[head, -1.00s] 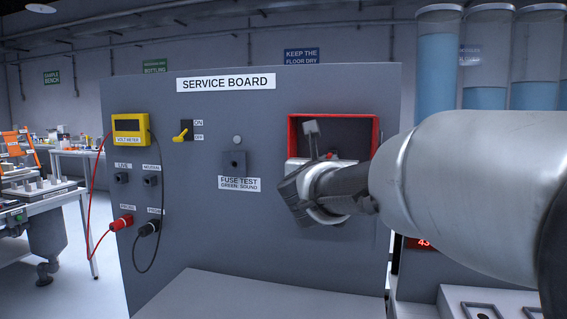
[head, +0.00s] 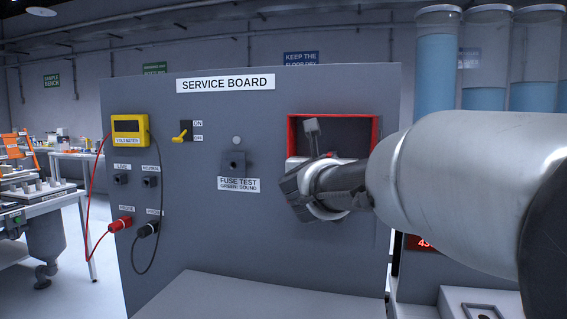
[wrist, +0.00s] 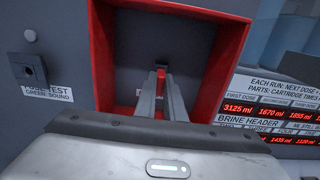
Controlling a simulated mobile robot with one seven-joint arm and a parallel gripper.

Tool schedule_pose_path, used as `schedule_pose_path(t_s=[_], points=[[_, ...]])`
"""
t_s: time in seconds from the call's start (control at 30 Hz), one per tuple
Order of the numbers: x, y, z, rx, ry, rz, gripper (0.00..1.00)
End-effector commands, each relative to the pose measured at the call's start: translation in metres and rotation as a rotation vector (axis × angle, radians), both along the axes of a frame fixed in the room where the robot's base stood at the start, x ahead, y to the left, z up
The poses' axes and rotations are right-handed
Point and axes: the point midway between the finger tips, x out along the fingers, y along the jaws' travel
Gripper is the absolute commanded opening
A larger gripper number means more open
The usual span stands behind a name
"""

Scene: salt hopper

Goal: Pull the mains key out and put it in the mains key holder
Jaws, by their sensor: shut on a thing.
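My gripper (wrist: 160,88) reaches into a red-framed recess (wrist: 205,55) on the service board. Its two fingers are shut on a small red piece (wrist: 160,76), which looks like the mains key. A small dark part shows just behind the red piece at the recess's back wall; I cannot tell whether the key is still seated in it. In the head view the red frame (head: 377,135) shows behind my gripper's body, which hides the fingertips and key. I cannot make out the mains key holder in either view.
The service board (head: 230,250) carries a yellow voltmeter (head: 130,130), a yellow-handled switch (head: 181,136) and a fuse test socket (head: 234,162) left of the recess. A ledge (head: 250,300) juts out below. The recess walls stand close around my fingers.

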Motion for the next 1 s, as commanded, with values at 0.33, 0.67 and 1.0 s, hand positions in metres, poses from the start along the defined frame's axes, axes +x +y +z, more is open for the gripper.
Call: schedule_pose_path(t_s=[0.33, 0.67, 1.0], points=[[0.007, -0.002, -0.001, 0.0, 0.0, 0.0, 0.0], [0.013, -0.005, 0.0, 0.0, 0.0, -0.001, 0.0], [0.02, -0.007, -0.001, -0.001, 0.001, -0.001, 0.0]])
